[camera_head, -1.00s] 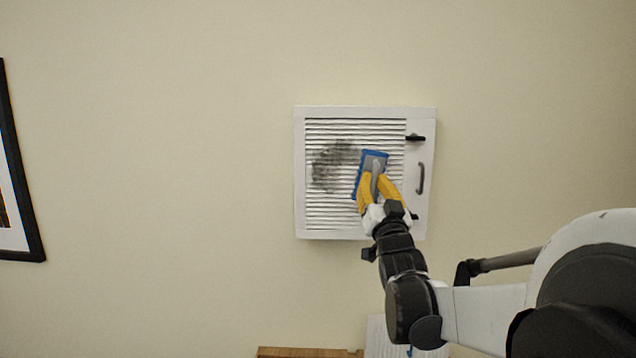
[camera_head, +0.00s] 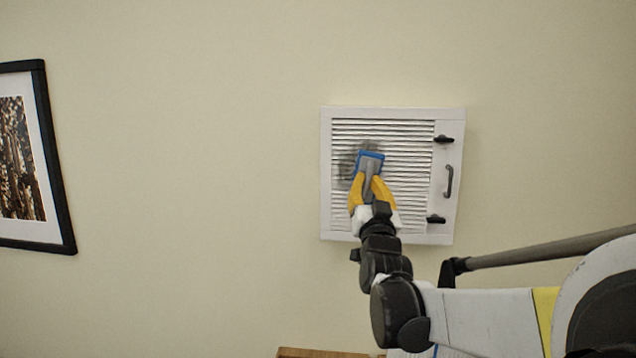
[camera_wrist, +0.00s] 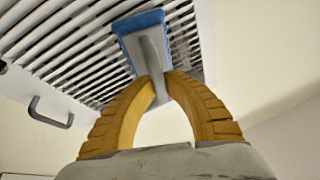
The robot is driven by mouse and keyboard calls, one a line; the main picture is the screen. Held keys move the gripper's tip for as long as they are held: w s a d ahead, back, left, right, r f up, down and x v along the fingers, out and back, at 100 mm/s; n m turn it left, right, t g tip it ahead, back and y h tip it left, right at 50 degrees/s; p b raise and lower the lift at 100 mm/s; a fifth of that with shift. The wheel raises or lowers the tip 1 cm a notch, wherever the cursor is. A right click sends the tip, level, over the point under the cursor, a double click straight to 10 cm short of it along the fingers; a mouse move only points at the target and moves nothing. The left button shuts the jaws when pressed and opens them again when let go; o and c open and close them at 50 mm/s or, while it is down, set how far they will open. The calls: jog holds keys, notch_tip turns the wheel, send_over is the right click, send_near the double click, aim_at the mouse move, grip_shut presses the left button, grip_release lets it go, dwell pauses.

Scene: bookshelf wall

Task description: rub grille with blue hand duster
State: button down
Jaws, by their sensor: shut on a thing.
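The white slatted grille (camera_head: 405,150) is set in a white frame on the wall, with a dark smudge (camera_head: 345,168) on its left part. My gripper (camera_head: 372,190), with yellow fingers, is shut on the grey handle of the blue hand duster (camera_head: 370,155). The duster lies over the smudge and hides part of it. In the wrist view the blue duster (camera_wrist: 138,21) is up against or very close to the slats of the grille (camera_wrist: 75,52); contact is hard to tell. My gripper's fingertips (camera_wrist: 158,82) close around its handle.
The grille's frame has a dark pull handle (camera_head: 449,181) and two dark latches (camera_head: 443,139) on its right side. A black-framed picture (camera_head: 62,190) hangs at the left. A wooden edge (camera_head: 315,353) shows at the bottom. The wall between is clear.

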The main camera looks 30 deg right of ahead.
aim_at(368, 155)
jog(key=shift+w+a+r+p, duration=0.5)
jog(key=shift+w+a+r, duration=1.4)
jog(key=shift+a, duration=1.3)
jog(key=shift+s+d, duration=3.95)
jog(key=shift+d, duration=2.4)
jog(key=shift+w+a+r+p, duration=0.15)
jog(key=shift+w+a+r, duration=0.25)
jog(key=shift+w+a, duration=0.5)
jog(key=shift+w+a+r+p, duration=0.1)
jog(key=shift+w+a+r, duration=0.35)
jog(key=shift+a, duration=0.7)
jog(key=shift+w+a+r+p, duration=0.15)
jog(key=shift+w+a+r, duration=0.15)
jog(key=shift+w+a, duration=0.6)
jog(key=shift+w+a+b, duration=0.15)
jog(key=shift+w+a, duration=0.6)
jog(key=shift+a, duration=0.35)
jog(key=shift+w+a+b, duration=0.2)
jog(key=shift+w+a, duration=0.55)
jog(key=shift+a, duration=0.3)
jog(key=shift+w+a+b, duration=0.15)
jog(key=shift+w+a, duration=0.6)
jog(key=shift+a, duration=0.35)
jog(key=s+a+p, duration=0.1)
jog(key=s+a, duration=0.2)
jog(key=s, duration=0.2)
jog(key=shift+a, duration=0.15)
